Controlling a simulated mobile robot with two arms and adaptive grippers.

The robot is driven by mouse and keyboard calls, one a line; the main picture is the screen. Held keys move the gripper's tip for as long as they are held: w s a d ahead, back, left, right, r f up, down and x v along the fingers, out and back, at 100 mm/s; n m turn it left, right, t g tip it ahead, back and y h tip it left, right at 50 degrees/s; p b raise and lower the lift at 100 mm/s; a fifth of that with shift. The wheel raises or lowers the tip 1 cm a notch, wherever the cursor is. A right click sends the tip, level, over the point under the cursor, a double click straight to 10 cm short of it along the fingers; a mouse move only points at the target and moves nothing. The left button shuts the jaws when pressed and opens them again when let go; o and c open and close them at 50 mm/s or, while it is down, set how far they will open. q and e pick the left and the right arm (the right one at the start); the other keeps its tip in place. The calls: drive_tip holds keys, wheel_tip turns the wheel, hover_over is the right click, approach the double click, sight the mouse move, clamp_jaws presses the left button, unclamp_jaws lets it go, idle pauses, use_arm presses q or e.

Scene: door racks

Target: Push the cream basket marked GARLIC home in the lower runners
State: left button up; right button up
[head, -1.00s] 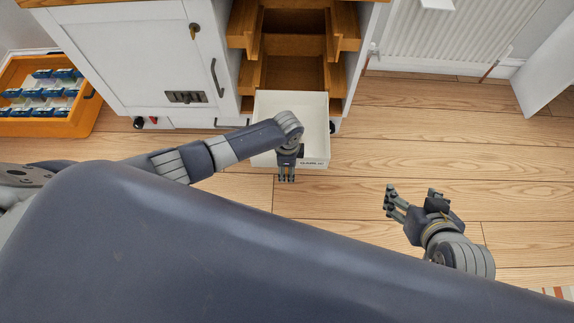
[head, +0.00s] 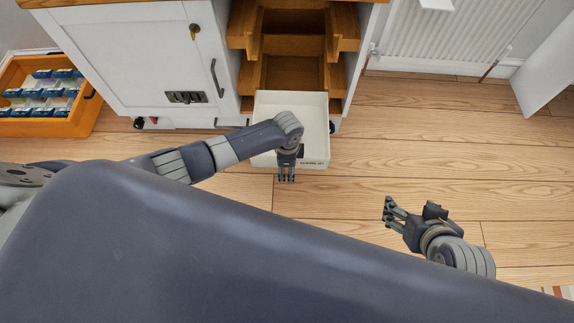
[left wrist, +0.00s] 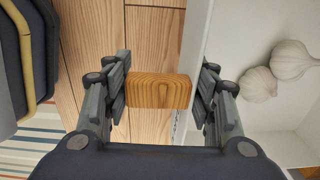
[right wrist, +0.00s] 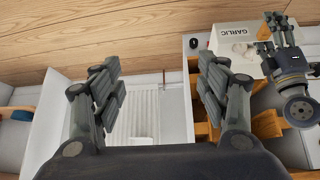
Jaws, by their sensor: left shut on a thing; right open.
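The cream basket (head: 319,160) stands pulled well out of the white cabinet at floor level, its back end at the lower runners (head: 336,80). Its GARLIC label shows in the right wrist view (right wrist: 237,31). My left gripper (head: 286,177) is at the basket's front wall. In the left wrist view its fingers (left wrist: 163,90) are shut around the wooden handle (left wrist: 160,92) and front wall, one finger outside and one inside. Garlic bulbs (left wrist: 290,60) lie in the basket. My right gripper (head: 410,208) is open and empty, off to the right above the floor.
An orange crate (head: 45,126) of small blue-and-white packs stands at the far left. A radiator (head: 450,30) is on the wall at the right. The wooden floor (head: 400,130) right of the basket is clear.

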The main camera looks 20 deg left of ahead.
idle(0.5)
drive_tip(key=shift+s+d+f+g, duration=0.2)
drive_tip(key=shift+s+f+g, duration=0.1)
drive_tip(key=shift+s, duration=0.25)
drive_tip(key=shift+s+d+f+g, duration=0.15)
drive_tip(key=shift+s+g, duration=0.15)
drive_tip(key=shift+s, duration=0.2)
drive_tip(key=shift+p, duration=0.3)
drive_tip(key=shift+s+d+f+g, duration=0.15)
drive_tip(key=shift+s+f+g, duration=0.1)
drive_tip(key=shift+s, duration=0.35)
drive_tip(key=shift+s+d+f+g, duration=0.15)
drive_tip(key=shift+s+g, duration=0.1)
drive_tip(key=shift+s, duration=0.35)
drive_tip(key=shift+w+r, duration=0.15)
drive_tip(key=shift+w, duration=0.05)
drive_tip(key=shift+s, duration=0.1)
